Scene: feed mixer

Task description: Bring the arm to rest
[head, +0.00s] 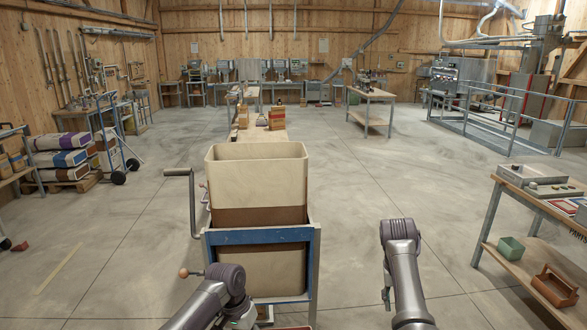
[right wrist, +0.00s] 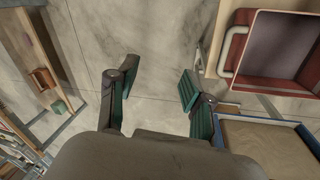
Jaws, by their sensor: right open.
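My right gripper (right wrist: 158,80) shows in the right wrist view with its two green-padded fingers spread wide. It is open, with only grey floor visible between the fingers. In the head view, my right arm (head: 402,262) is raised to the right of the mixer, apart from it. My left arm (head: 228,286) is at the bottom, in front of the lower mixer. The left gripper itself cannot be made out. The mixer's cream and brown tub (head: 258,180) stands upright in a blue frame (head: 262,235), with a crank (head: 190,200) on its left side.
A workbench (head: 530,215) on the right carries a grey device; a green bin (head: 510,248) and a brown wooden caddy (head: 555,286) sit on its shelf. In the right wrist view, a red-rimmed container (right wrist: 275,50) lies close right of the fingers. Open floor lies between mixer and bench.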

